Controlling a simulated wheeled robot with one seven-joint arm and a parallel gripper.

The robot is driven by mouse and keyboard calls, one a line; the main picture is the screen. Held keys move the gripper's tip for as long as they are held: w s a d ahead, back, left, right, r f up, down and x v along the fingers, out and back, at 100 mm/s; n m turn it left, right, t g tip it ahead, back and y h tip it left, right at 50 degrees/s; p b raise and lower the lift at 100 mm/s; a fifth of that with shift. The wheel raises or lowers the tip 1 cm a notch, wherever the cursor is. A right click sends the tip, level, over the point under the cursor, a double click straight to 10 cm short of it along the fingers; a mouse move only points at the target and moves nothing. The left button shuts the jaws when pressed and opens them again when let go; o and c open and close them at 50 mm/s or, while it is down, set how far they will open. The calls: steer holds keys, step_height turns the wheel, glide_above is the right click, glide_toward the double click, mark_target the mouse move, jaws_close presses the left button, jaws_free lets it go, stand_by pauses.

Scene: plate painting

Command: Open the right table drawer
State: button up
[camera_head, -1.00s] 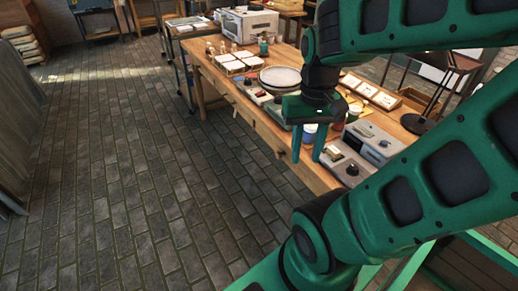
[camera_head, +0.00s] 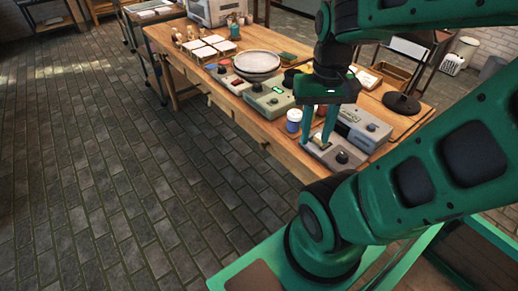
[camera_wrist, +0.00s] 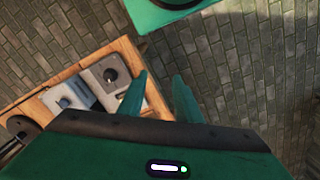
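The wooden work table (camera_head: 185,62) runs diagonally through the head view. Its long front side carries drawer fronts with small knobs. The right drawer's knob (camera_head: 265,145) shows on the nearer part of that side, and the drawer looks shut. My gripper (camera_head: 317,138) points down with two green fingers apart and nothing between them. In the head view it appears over the near end of the table. In the wrist view the open fingers (camera_wrist: 160,90) lie beside the table edge, with floor between them. No drawer knob can be made out there.
Near the gripper are a grey box with a black knob (camera_head: 338,155), a blue-and-white cup (camera_head: 294,120) and a green-grey device (camera_head: 268,103). A round plate (camera_head: 257,62) lies farther back. The brick floor (camera_head: 130,180) before the table is clear.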

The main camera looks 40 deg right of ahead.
steer(key=shift+o, duration=1.6)
steer(key=shift+s+r, duration=0.2)
steer(key=shift+s, duration=0.25)
steer(key=n+g+h, duration=0.5)
steer(key=n+h, duration=0.6)
steer(key=n, duration=0.4)
glide_toward(261, 147)
steer(key=s+d+r, duration=0.2)
steer(key=s+r, duration=0.3)
steer(key=s, duration=0.3)
steer(key=w+a+f+n+t+h, duration=0.45)
steer(key=f+n+t+h, duration=0.2)
steer(key=f+n, duration=0.35)
steer(key=shift+g+h, duration=0.35)
steer(key=d, duration=0.9)
steer(key=shift+f, duration=0.15)
